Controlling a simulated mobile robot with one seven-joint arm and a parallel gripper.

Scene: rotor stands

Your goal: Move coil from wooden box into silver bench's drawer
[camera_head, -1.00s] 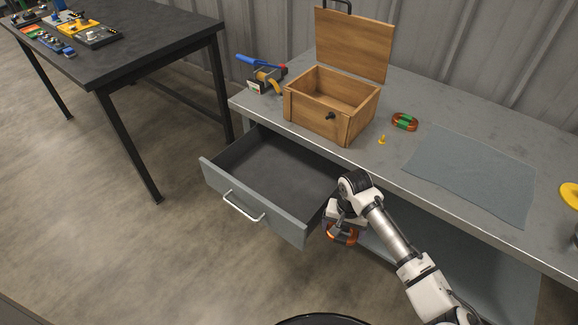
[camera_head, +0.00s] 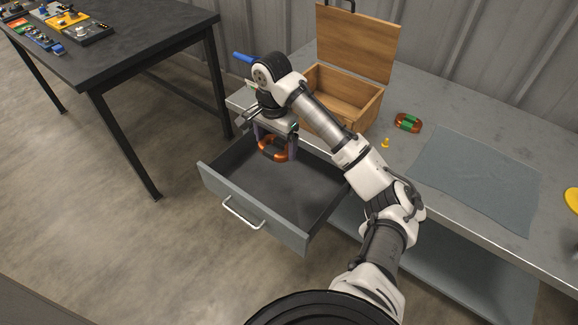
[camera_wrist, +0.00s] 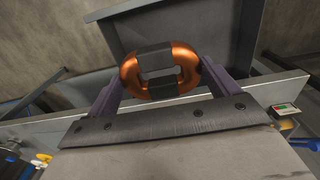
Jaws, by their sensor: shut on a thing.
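My gripper (camera_head: 274,149) is shut on a copper-orange coil (camera_head: 270,153) with dark bands and holds it above the open drawer. In the wrist view the coil (camera_wrist: 188,66) sits between the two purple fingers, with the drawer (camera_wrist: 203,33) behind it. The grey drawer (camera_head: 296,190) of the silver bench (camera_head: 385,91) is pulled out, and its visible floor is empty. The wooden box (camera_head: 348,92) stands on the bench with its lid up; my arm hides part of its front and left side. The part of its inside that shows is empty.
Another copper coil with green bands (camera_head: 408,123) and a small yellow piece (camera_head: 385,143) lie right of the box. A grey mat (camera_head: 478,180) lies further right. A blue-handled tool (camera_head: 244,58) is partly hidden behind my arm. A dark table (camera_head: 120,55) stands at left.

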